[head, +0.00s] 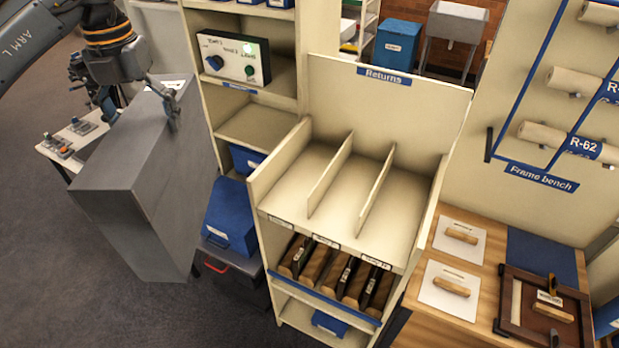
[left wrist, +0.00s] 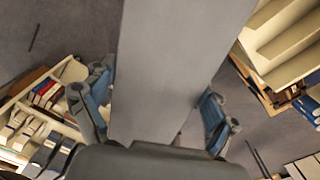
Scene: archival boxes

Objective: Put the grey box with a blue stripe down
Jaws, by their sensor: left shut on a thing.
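A large grey box (head: 150,185) hangs at the left of the head view, tilted, in front of the shelves and above the floor. A small white label shows on it near the gripper. I see no blue stripe on the faces in view. My left gripper (head: 160,110) is shut on the top end of this box. In the left wrist view the grey box (left wrist: 170,65) runs between the two blue-grey fingers. The far finger is partly hidden by the box in the head view. My right gripper is in neither view.
The Returns rack (head: 415,75) has three empty slots with thin dividers, right of the box. Blue boxes (head: 230,215) stand behind the grey box. A wooden Frame bench (head: 400,310) is at the right. A small table (head: 65,150) stands at the left. Open floor (head: 60,280) lies at lower left.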

